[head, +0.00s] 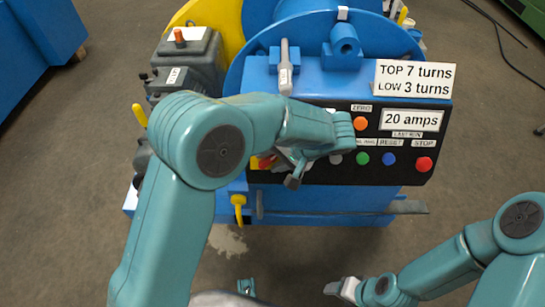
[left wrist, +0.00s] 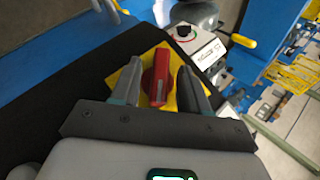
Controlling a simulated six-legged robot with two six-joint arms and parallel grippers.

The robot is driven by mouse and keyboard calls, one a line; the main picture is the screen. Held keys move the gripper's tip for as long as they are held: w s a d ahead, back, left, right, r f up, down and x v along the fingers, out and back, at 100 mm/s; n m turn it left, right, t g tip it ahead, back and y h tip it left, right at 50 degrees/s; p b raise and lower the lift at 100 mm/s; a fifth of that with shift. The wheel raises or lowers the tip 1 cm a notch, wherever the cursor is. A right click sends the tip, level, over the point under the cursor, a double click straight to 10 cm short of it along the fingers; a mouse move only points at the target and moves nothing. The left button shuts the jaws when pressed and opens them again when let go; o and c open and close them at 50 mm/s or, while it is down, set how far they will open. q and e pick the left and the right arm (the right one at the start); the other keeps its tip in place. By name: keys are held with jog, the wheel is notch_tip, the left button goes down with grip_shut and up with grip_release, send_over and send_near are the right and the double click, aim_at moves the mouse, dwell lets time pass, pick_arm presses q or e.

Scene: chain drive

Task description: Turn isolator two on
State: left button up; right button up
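A red rotary handle (left wrist: 157,77) on a yellow plate (left wrist: 170,100) sits between the fingers of my left gripper (left wrist: 158,85) in the left wrist view. The fingers stand apart on either side of it; a gap shows on the right, and contact on the left is unclear. In the head view my left gripper (head: 285,170) is at the left end of the black control panel, and my arm hides most of the handle. No number for this isolator is readable. My right gripper (head: 343,288) is low at the right, away from the machine; its opening is unclear.
The black panel carries an orange button (head: 361,123), a green button (head: 362,158), a blue button (head: 389,159) and a red stop button (head: 424,164). A grey box (head: 190,62) stands at left. A second knob (left wrist: 184,32) shows beyond my fingers in the wrist view.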

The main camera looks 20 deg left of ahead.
pick_arm(q)
jog(key=p+v, duration=0.3)
jog(key=v, duration=1.3)
jog(key=shift+r, duration=0.2)
